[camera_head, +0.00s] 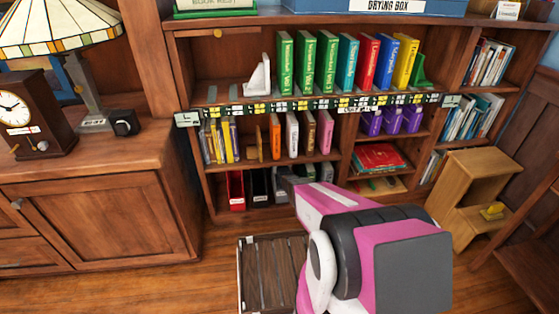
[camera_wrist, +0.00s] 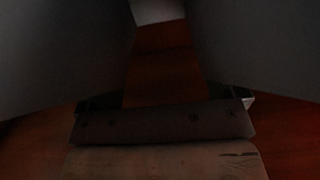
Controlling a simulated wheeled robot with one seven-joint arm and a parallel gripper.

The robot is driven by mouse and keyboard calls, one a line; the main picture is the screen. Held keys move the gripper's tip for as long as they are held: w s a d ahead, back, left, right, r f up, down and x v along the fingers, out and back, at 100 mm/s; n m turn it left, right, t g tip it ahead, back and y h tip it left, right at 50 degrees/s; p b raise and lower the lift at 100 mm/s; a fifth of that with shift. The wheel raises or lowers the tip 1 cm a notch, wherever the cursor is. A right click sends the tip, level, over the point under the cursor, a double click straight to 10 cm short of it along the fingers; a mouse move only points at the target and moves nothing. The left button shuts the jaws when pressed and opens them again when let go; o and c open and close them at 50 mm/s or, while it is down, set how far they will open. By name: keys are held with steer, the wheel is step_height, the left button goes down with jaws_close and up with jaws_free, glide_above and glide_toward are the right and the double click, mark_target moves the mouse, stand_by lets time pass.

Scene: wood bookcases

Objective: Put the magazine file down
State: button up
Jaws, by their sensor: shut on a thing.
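Narrow magazine files stand in the bottom compartment of the bookcase (camera_head: 330,160) in the head view: a red one (camera_head: 236,190) at the left and a black one (camera_head: 260,186) beside it. A dark grey shape stands to its right, partly behind my arm. My pink and white arm reaches into this low area and covers most of my gripper. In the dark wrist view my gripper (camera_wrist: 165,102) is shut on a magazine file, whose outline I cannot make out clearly. Large grey panels fill both upper sides there, with reddish wood between them. I cannot tell whether the held file touches the shelf.
A wooden step stool (camera_head: 460,170) is right of my arm. A cabinet (camera_head: 95,220) stands at the left. A slatted box (camera_head: 272,262) is at bottom centre.

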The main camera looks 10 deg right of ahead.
steer(key=shift+f, duration=0.85)
steer(key=o, duration=1.1)
steer(key=shift+s, duration=0.1)
steer(key=s, duration=1.2)
